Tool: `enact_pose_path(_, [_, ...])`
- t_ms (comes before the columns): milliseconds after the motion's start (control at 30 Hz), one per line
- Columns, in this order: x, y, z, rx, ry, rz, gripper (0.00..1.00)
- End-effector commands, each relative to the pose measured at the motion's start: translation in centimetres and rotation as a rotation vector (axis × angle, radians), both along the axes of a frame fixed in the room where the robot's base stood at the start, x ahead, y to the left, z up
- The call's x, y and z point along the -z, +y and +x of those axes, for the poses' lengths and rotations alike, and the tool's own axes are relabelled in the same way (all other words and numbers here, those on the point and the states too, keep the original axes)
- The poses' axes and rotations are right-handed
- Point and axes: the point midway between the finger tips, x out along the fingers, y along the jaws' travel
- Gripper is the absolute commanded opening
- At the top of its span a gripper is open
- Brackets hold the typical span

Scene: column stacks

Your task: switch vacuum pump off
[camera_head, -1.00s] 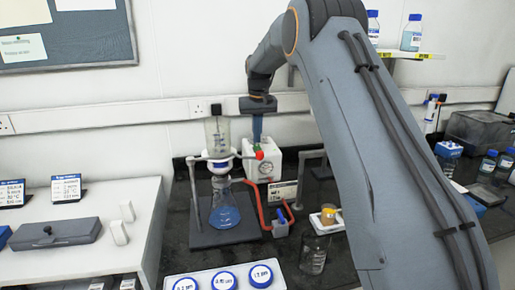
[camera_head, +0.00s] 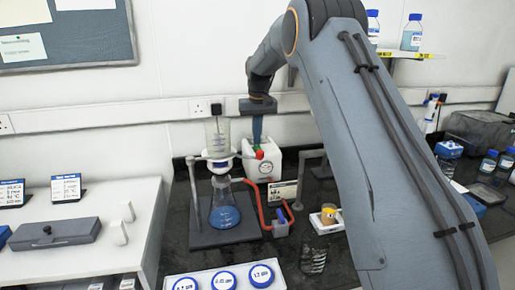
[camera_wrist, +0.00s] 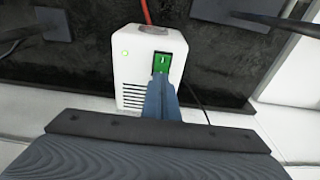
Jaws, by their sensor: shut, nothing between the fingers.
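The vacuum pump (camera_head: 268,172) is a white box on the dark bench, against the back wall. In the wrist view the pump (camera_wrist: 135,72) shows a vented face, a lit green light and a green switch (camera_wrist: 163,62) in a dark frame. My gripper (camera_head: 257,140) points down at the pump's top. In the wrist view the shut, empty fingertips of my gripper (camera_wrist: 160,77) are at the lower edge of the switch and hide part of it. I cannot tell whether they touch it.
Left of the pump stands a filter flask (camera_head: 224,208) with blue liquid, under a funnel (camera_head: 217,138) on a stand. A red hose (camera_head: 262,217) runs nearby. A small label sign (camera_head: 283,192) stands at the pump's right. A power cable (camera_wrist: 196,103) lies beside the pump.

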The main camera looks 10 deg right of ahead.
Motion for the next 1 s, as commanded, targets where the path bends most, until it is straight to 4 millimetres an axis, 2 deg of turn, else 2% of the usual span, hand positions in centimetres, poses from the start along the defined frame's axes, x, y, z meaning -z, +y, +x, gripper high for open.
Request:
enact_pose_path(700, [1.0,0.0,0.0,0.000,0.001,0.000,0.00])
enact_pose_path(1000, [-0.5,0.0,-0.1,0.000,0.001,0.000,0.00])
